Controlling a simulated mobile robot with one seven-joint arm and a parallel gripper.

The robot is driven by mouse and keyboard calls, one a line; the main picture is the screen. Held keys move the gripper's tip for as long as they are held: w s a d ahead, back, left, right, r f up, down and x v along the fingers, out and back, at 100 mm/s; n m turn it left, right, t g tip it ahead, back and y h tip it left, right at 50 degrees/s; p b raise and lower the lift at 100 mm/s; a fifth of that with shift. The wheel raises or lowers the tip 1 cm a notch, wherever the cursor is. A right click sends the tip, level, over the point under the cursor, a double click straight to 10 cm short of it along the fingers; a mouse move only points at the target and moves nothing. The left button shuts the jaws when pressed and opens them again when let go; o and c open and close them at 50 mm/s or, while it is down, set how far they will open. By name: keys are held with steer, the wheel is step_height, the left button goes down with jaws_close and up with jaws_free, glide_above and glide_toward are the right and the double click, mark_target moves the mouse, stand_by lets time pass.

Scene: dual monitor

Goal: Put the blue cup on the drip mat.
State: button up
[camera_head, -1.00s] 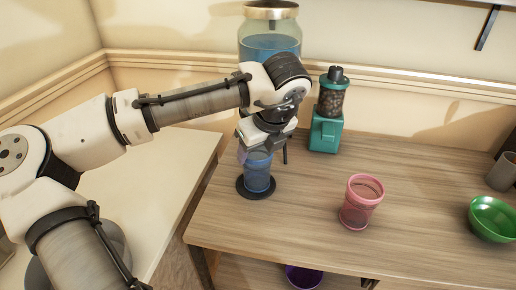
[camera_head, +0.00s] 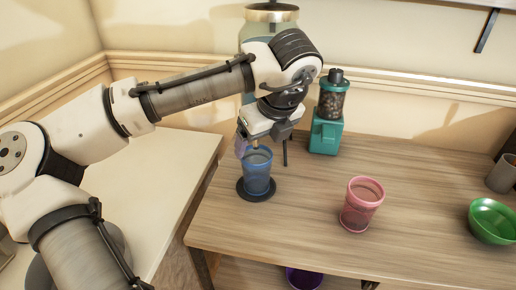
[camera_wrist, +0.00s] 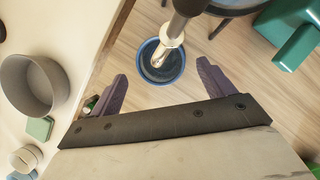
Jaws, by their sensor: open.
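The blue cup (camera_head: 258,168) stands upright on the round black drip mat (camera_head: 243,194) at the left of the wooden table. My gripper (camera_head: 256,145) is open and empty just above the cup. In the wrist view the cup's round rim (camera_wrist: 150,78) shows beyond and between the two spread purple fingers of my gripper (camera_wrist: 162,72), with no finger on it. A metal tap (camera_wrist: 172,45) hangs over the cup in that view and hides part of its inside. The mat is not clearly seen there.
The drink dispenser (camera_head: 270,14) stands behind my wrist, partly hidden. A teal grinder (camera_head: 326,132) is right of it. A pink cup (camera_head: 360,206) and green bowl (camera_head: 492,220) stand further right. The table between mat and pink cup is clear.

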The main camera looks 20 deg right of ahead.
steer(key=v, duration=0.7)
steer(key=shift+r, duration=0.2)
